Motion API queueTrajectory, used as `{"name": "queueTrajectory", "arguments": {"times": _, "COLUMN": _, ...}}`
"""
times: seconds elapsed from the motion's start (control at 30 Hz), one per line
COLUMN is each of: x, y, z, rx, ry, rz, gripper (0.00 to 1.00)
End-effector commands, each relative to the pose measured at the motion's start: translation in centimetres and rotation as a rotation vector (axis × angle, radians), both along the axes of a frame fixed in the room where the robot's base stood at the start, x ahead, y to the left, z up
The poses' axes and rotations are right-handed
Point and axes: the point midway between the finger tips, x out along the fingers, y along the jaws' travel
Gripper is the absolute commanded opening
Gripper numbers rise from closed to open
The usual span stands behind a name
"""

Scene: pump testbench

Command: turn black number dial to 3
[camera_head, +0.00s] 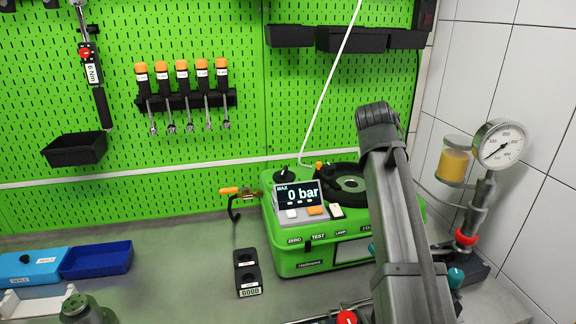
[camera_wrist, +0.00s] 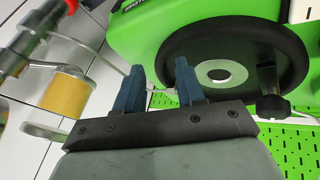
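A green test device (camera_head: 325,262) stands on the bench, its screen (camera_head: 299,195) reading 0 bar. A small black knob (camera_head: 284,174) sits on its top left. A large black round wheel (camera_head: 347,186) lies on its top right, partly hidden by my arm. In the wrist view the black wheel (camera_wrist: 275,57) has a silver centre and a crank handle (camera_wrist: 270,100). I cannot read numbers on the knob or wheel. My gripper (camera_wrist: 159,72) has two blue fingers apart with nothing gripped, left of the wheel's centre. In the head view the fingers are not visible.
A pressure gauge (camera_head: 498,145) and yellow-filled jar (camera_head: 455,163) stand at the right by the tiled wall. A black socket block (camera_head: 247,271) lies left of the device. A white cable (camera_head: 328,85) slants above it. Blue bins (camera_head: 97,260) are far left; bench between is mostly clear.

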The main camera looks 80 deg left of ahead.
Motion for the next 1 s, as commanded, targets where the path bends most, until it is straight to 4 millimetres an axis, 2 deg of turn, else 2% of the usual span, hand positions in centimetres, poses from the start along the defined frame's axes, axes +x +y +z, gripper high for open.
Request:
{"name": "queueTrajectory", "arguments": {"times": 0.03, "x": -0.6, "y": 2.8, "z": 1.9, "rx": 0.035, "ry": 0.032, "rz": -0.01, "gripper": 0.38}}
{"name": "queueTrajectory", "arguments": {"times": 0.27, "x": -3.8, "y": 9.7, "z": 6.6, "rx": 0.132, "ry": 0.207, "rz": -0.079, "gripper": 0.38}}
{"name": "queueTrajectory", "arguments": {"times": 0.37, "x": -6.2, "y": 12.3, "z": 7.9, "rx": 0.126, "ry": 0.287, "rz": -0.103, "gripper": 0.38}}
{"name": "queueTrajectory", "arguments": {"times": 0.47, "x": -10.4, "y": 14.9, "z": 8.3, "rx": 0.059, "ry": 0.372, "rz": -0.118, "gripper": 0.38}}
{"name": "queueTrajectory", "arguments": {"times": 0.5, "x": -12.2, "y": 15.4, "z": 8.1, "rx": 0.018, "ry": 0.396, "rz": -0.119, "gripper": 0.38}}
{"name": "queueTrajectory", "arguments": {"times": 0.6, "x": -16.0, "y": 15.8, "z": 7.4, "rx": -0.08, "ry": 0.431, "rz": -0.118, "gripper": 0.38}}
{"name": "queueTrajectory", "arguments": {"times": 0.7, "x": -18.9, "y": 15.9, "z": 6.7, "rx": -0.16, "ry": 0.45, "rz": -0.113, "gripper": 0.38}}
{"name": "queueTrajectory", "arguments": {"times": 0.83, "x": -21.2, "y": 15.8, "z": 6.2, "rx": -0.228, "ry": 0.458, "rz": -0.11, "gripper": 0.38}}
{"name": "queueTrajectory", "arguments": {"times": 1.0, "x": -21.9, "y": 15.5, "z": 5.6, "rx": -0.254, "ry": 0.461, "rz": -0.109, "gripper": 0.38}}
